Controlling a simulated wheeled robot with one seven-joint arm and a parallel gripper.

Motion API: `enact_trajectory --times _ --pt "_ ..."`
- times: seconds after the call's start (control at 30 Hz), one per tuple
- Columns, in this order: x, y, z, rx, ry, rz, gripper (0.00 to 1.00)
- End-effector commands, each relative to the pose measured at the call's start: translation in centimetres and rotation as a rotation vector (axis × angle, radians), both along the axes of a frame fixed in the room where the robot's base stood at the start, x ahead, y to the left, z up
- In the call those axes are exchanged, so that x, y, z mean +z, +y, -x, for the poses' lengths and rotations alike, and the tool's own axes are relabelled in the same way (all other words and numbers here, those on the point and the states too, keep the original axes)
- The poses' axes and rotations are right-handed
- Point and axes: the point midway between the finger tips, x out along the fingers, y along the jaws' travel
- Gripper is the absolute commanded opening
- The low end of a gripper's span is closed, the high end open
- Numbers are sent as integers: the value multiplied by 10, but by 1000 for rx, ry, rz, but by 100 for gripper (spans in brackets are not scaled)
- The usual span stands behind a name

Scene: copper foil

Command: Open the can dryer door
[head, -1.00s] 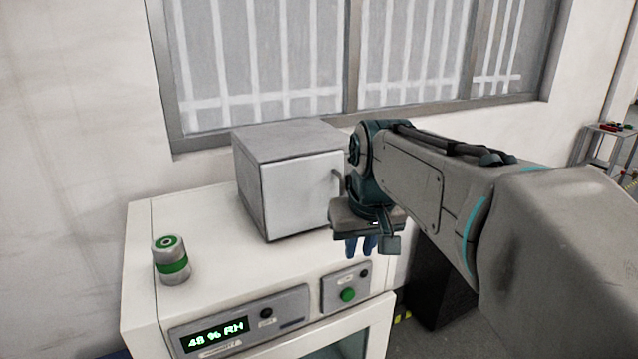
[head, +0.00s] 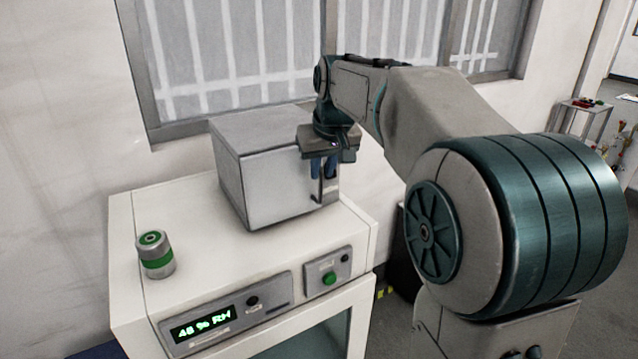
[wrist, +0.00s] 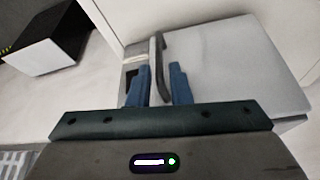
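The can dryer looks to be the grey box (head: 252,135) on the white cabinet top. Its pale front door (head: 275,192) looks shut in the head view. The door's dark upright bar handle (wrist: 158,45) is near the door's right edge, and its lower end shows below my fingers in the head view (head: 320,197). My gripper (head: 323,176) is at the handle, with its blue fingers pointing down. In the wrist view my gripper (wrist: 159,68) is open, one finger on each side of the handle, with gaps showing. My gripper hides part of the handle in the head view.
The white cabinet (head: 140,300) has a humidity display (head: 203,323) and a green button (head: 329,279) on its front. A grey and green can (head: 155,255) stands on its left side. A barred window is behind. A cart (head: 580,110) stands far right.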

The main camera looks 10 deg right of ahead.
Motion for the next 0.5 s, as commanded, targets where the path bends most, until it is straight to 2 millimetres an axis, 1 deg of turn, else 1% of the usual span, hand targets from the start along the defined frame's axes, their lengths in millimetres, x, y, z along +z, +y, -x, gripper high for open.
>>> enact_trajectory --times 0.03,0.1,0.2,0.33,0.5 --pt "-10 0 -4 0 4 0 18" --pt "-23 1 -9 0 4 0 18" --pt "-37 1 -15 0 4 0 18" --pt "-49 2 -20 0 1 0 18" --pt "-56 2 -23 0 0 0 18"
